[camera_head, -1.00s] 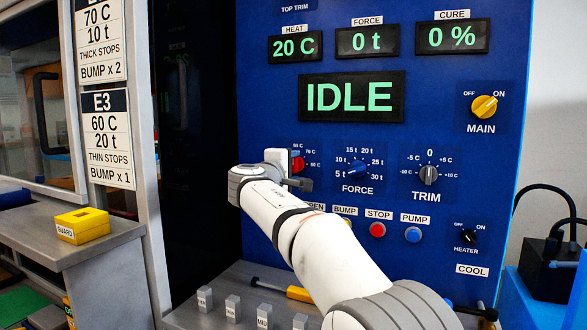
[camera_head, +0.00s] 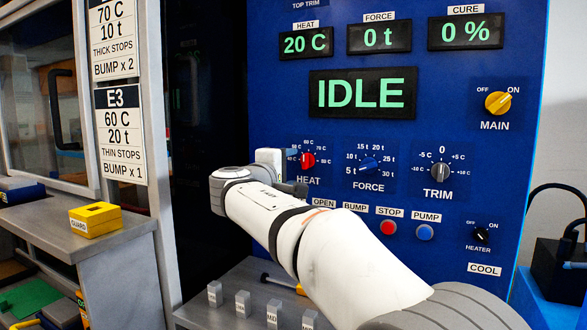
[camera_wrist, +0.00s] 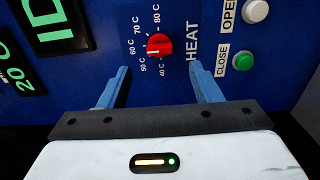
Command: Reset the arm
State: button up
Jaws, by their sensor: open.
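My arm reaches toward the blue control panel in the head view. My gripper (camera_wrist: 160,88) shows in the wrist view with its two blue-grey fingers apart and nothing between them. The red HEAT knob (camera_wrist: 159,45) is beyond the fingertips, apart from them, in the wrist view. The same HEAT knob also shows in the head view (camera_head: 308,160), now clear of my arm. In the head view the gripper end is near the panel's lower left, and its fingers are mostly hidden there.
The panel carries the FORCE knob (camera_head: 369,164), the TRIM knob (camera_head: 440,171), the MAIN switch (camera_head: 498,102) and the red STOP button (camera_head: 388,228). The display (camera_head: 363,94) reads IDLE. A yellow GUARD block (camera_head: 95,220) sits on the left bench. Several small labelled blocks stand below my arm.

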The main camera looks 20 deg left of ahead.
dwell(0.4)
jog(key=w+d+m+g+h+p, duration=0.1)
jog(key=d+m+g+h+p, duration=0.45)
jog(key=d, duration=1.15)
jog(key=s+d+f+m+g+y+p, duration=0.1)
jog(key=s+d+f+g+p, duration=0.1)
jog(key=s+d+p, duration=0.45)
jog(key=s+d+f+m+g+y+p, duration=0.1)
jog(key=d+m+g+y+p, duration=0.15)
jog(key=d, duration=0.75)
jog(key=s+d+f+m+g+y+p, duration=0.1)
jog(key=s+d+f+m+p, duration=0.1)
jog(key=s, duration=0.5)
jog(key=s+d+f+m+g+y+p, duration=0.1)
jog(key=s+d+f+m+g+p, duration=0.1)
jog(key=s, duration=0.6)
jog(key=s+d+f+m+g+y+p, duration=0.1)
jog(key=s+d+m+p, duration=0.3)
jog(key=s, duration=0.4)
jog(key=shift+s+d+f+g+p, duration=0.15)
jog(key=shift+d+f+g+p, duration=0.5)
jog(key=shift+p, duration=0.5)
jog(key=shift+a, duration=0.1)
